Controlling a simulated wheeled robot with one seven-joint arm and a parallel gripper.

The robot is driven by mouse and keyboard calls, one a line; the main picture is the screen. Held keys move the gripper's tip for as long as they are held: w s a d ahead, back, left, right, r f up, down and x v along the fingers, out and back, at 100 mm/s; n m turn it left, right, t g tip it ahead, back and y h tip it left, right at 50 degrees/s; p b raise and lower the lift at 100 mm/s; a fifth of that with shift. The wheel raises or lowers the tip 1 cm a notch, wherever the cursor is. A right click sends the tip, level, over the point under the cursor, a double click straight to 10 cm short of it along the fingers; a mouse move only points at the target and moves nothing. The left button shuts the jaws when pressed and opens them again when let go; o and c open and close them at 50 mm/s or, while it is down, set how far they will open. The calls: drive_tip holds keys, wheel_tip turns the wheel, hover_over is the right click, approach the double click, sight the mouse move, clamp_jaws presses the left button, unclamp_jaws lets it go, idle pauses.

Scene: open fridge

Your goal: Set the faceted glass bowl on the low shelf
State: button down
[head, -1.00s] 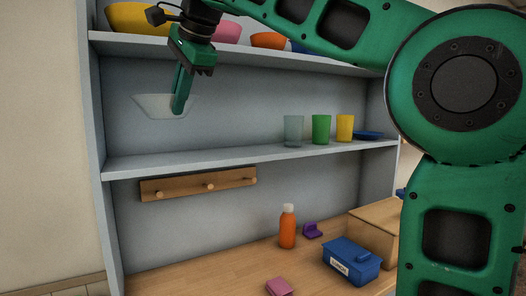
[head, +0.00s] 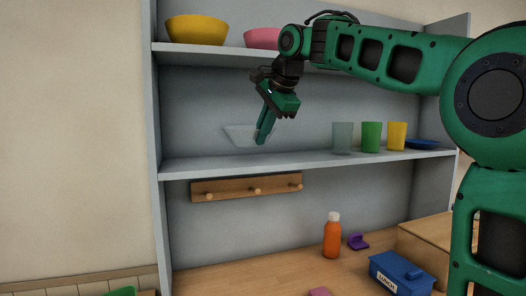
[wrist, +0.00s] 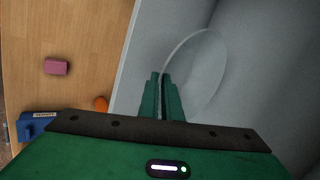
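The faceted glass bowl (head: 239,135) is clear and pale, and hangs upright just above the left part of the low shelf (head: 230,170) in the head view. My gripper (head: 262,139) points down with its fingers closed on the bowl's right rim. In the wrist view the bowl (wrist: 205,70) shows as a thin clear oval beside my gripper (wrist: 162,78). The fingers are close together at its rim there. I cannot tell if the bowl's base touches the shelf.
A clear cup (head: 342,138), a green cup (head: 371,138), a yellow cup (head: 397,137) and a blue dish (head: 423,144) stand right on the low shelf. Bowls, including a yellow one (head: 196,31), sit on the upper shelf (head: 200,49). A peg rail (head: 225,190) is below.

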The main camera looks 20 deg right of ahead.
drive_tip(key=shift+f, duration=1.9)
drive_tip(key=c, duration=2)
unclamp_jaws()
drive_tip(key=shift+f, duration=0.15)
drive_tip(key=v, duration=1.2)
drive_tip(key=shift+w, duration=0.1)
